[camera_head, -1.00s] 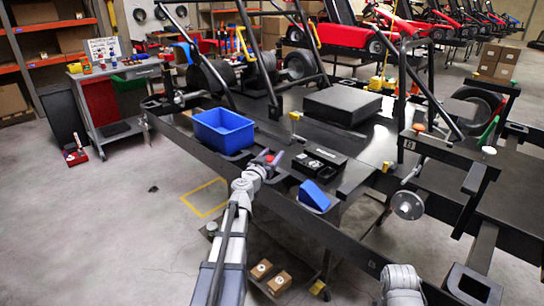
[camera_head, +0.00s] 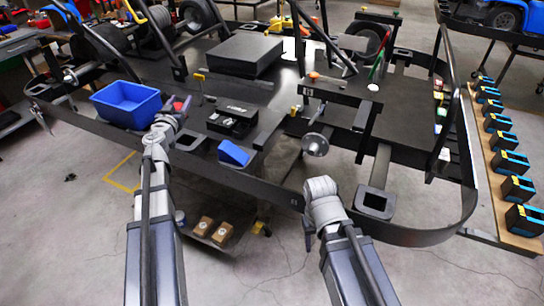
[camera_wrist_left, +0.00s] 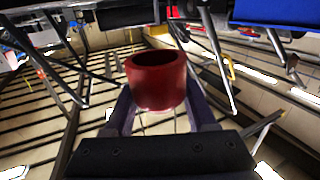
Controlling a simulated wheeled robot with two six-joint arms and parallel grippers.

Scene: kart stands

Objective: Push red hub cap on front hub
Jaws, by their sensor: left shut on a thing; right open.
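The red hub cap (camera_head: 178,103) is held in my left gripper (camera_head: 176,109), above the edge of the dark frame, right of the blue bin. In the left wrist view the red cap (camera_wrist_left: 158,85) is a hollow, open-topped cup between the two fingers. A bare silver hub disc (camera_head: 316,145) on a short axle stands out from the kart frame, right of my left gripper and well apart from it. My right gripper (camera_head: 308,238) hangs low below that hub, seen edge-on, with no object visible in it.
A blue bin (camera_head: 125,104), a black tray (camera_head: 234,122) and a blue wedge (camera_head: 233,153) lie along the near edge. A black curved bumper (camera_head: 430,236) runs across the right. Small boxes (camera_head: 213,229) sit below. Open floor lies in front.

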